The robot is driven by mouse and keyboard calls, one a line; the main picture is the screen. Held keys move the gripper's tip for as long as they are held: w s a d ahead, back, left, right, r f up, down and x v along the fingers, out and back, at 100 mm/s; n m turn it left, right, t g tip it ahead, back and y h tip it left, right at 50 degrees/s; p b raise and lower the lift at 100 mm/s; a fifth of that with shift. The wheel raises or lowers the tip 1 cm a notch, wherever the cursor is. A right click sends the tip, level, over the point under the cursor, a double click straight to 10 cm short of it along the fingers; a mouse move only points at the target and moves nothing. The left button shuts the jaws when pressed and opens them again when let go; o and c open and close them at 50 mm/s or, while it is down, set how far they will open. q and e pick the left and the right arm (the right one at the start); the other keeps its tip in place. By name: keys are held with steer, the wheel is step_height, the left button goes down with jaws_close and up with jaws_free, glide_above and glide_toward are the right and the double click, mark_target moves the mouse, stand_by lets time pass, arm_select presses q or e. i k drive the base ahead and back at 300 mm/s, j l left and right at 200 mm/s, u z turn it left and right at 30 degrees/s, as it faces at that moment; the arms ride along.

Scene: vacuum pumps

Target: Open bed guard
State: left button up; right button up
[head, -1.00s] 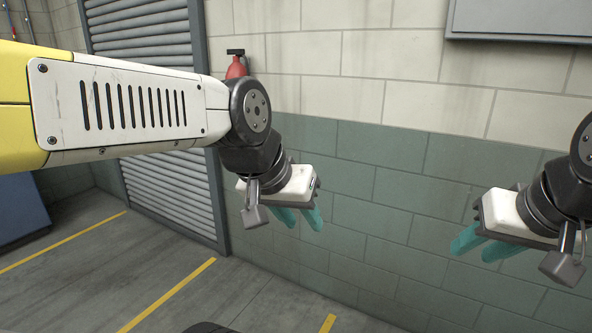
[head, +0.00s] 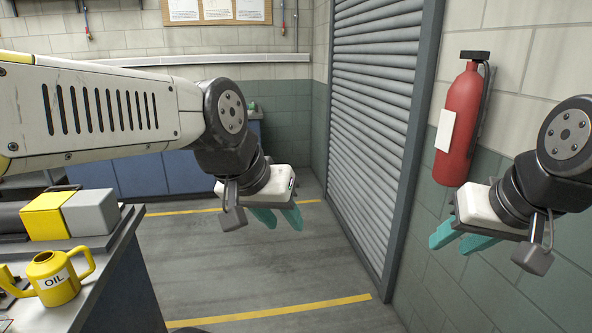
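No bed guard can be made out in the head view. My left gripper (head: 277,217) hangs in front of the floor at the middle, with two teal fingers spread a little apart and nothing between them. My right gripper (head: 457,243) is at the right, in front of the wall below the fire extinguisher, with its teal fingers apart and empty. Neither gripper touches anything.
A workbench (head: 130,240) at the lower left carries a yellow oil can (head: 56,281) and a yellow-and-grey machine (head: 75,214). A roller shutter (head: 370,110) and a red fire extinguisher (head: 461,125) are at the right. Yellow-lined floor (head: 265,275) is clear; blue cabinets (head: 150,174) stand behind.

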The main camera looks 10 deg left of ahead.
mark_target(47, 201)
steer(key=i+j+u, duration=0.1)
steer(key=i+u, duration=0.6)
steer(key=i, duration=0.2)
steer(key=i+l+u, duration=0.15)
steer(key=i+u, duration=0.45)
steer(key=u, duration=0.2)
steer(key=i+u, duration=0.2)
steer(key=u, duration=0.15)
steer(key=i+l+u, duration=0.1)
steer(key=u, duration=0.3)
steer(key=i+l+u, duration=0.2)
steer(key=u, duration=0.2)
steer(key=l+u, duration=0.15)
steer(key=u, duration=0.2)
steer(key=l+u, duration=0.3)
steer(key=k+j, duration=0.1)
steer(key=i+z, duration=0.25)
steer(key=i, duration=0.6)
